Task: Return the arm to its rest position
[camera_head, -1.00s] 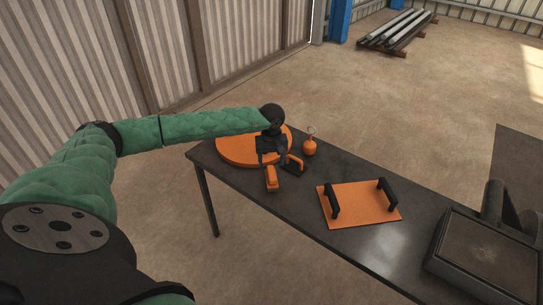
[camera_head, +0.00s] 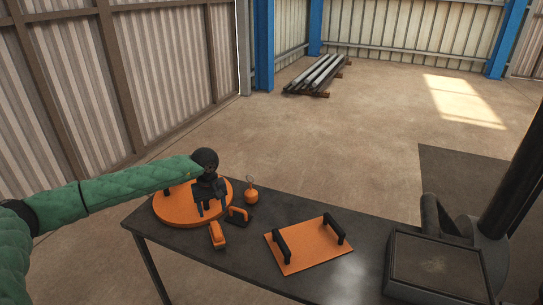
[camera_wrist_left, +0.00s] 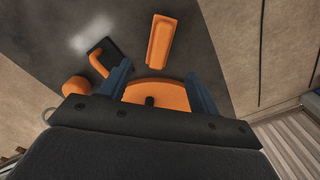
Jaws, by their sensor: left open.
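My left arm comes in from the left in a green padded sleeve, and it ends in my left gripper (camera_head: 208,207) above the round orange disc (camera_head: 175,212) at the table's left end. In the left wrist view the two fingers of the left gripper (camera_wrist_left: 160,88) stand apart with nothing held between them. Part of the orange disc (camera_wrist_left: 158,95) shows beyond and between them. The gripper and wrist hide part of the disc in the head view. My right gripper is not in view.
The dark table (camera_head: 240,255) holds an orange block (camera_head: 217,235), an orange-and-black handled piece (camera_head: 238,214), an orange round item with a ring (camera_head: 251,196), and an orange plate with two black handles (camera_head: 308,246). A press with a dark flat bed (camera_head: 437,265) stands at right.

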